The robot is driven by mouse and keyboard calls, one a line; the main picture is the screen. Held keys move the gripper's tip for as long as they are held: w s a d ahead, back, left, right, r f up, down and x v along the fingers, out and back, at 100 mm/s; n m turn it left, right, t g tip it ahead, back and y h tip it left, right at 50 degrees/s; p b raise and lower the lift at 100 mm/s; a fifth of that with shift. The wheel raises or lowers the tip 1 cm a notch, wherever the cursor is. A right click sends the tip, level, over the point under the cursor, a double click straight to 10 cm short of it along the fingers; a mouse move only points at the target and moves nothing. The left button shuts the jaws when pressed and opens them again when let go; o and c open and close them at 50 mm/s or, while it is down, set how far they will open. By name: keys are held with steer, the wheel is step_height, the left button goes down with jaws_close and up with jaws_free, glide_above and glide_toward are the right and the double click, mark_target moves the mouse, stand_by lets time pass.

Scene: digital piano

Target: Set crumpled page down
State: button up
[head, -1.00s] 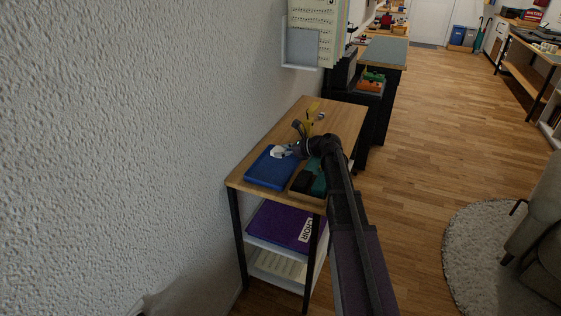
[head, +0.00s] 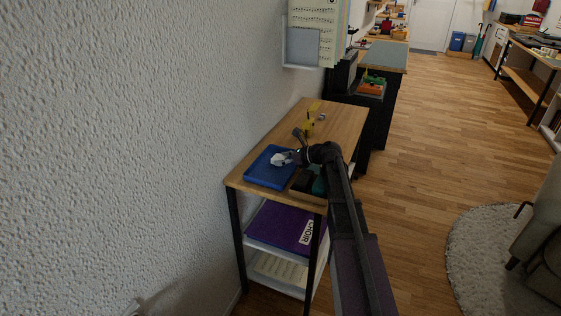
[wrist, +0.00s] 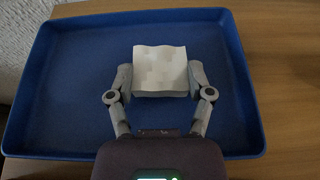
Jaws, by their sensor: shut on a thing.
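The crumpled page (wrist: 160,70) is a small white, wavy block in the wrist view. My gripper (wrist: 160,82) is shut on it, with one finger against each side. It is over a blue tray (wrist: 70,110) with a raised rim. In the head view the white page (head: 281,159) shows at the end of my arm, over the blue tray (head: 262,176) on the wooden shelf top. I cannot tell whether the page touches the tray floor.
A dark box with teal content (head: 309,184) stands right of the tray on the shelf top (head: 340,125). A yellow object (head: 309,124) stands farther back. The textured wall runs close along the left. A purple folder (head: 280,226) lies on the shelf below.

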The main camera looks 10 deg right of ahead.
steer(key=shift+f, duration=0.1)
steer(key=o, duration=0.7)
steer(key=shift+r, duration=0.2)
steer(key=p+v, duration=0.4)
steer(key=v, duration=0.6)
steer(key=shift+r, duration=0.15)
steer(key=shift+p+v, duration=0.3)
steer(key=shift+v, duration=0.65)
